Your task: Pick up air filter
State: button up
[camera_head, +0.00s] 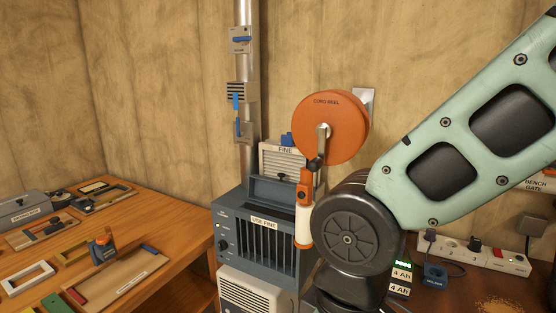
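A pale, slatted panel marked FINE (270,161) stands upright at the back of the blue-grey box unit, and looks like the air filter. Its right part is hidden behind the orange and white hanging piece. My gripper is not in view.
An orange cord reel (331,118) hangs on the wall, with an orange and white piece (304,214) below it. A metal pipe (245,80) runs up the wall. The left bench (180,220) holds frames and tools. A power strip (480,256) lies at right.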

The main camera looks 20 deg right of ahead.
aim_at(273, 159)
jog(key=i+j, duration=0.3)
jog(key=j, duration=0.2)
jog(key=i+j+u, duration=0.1)
jog(key=i+j, duration=0.2)
jog(key=j, duration=0.15)
jog(key=i+j, duration=0.35)
jog(key=j+u, duration=0.05)
jog(key=j, duration=0.1)
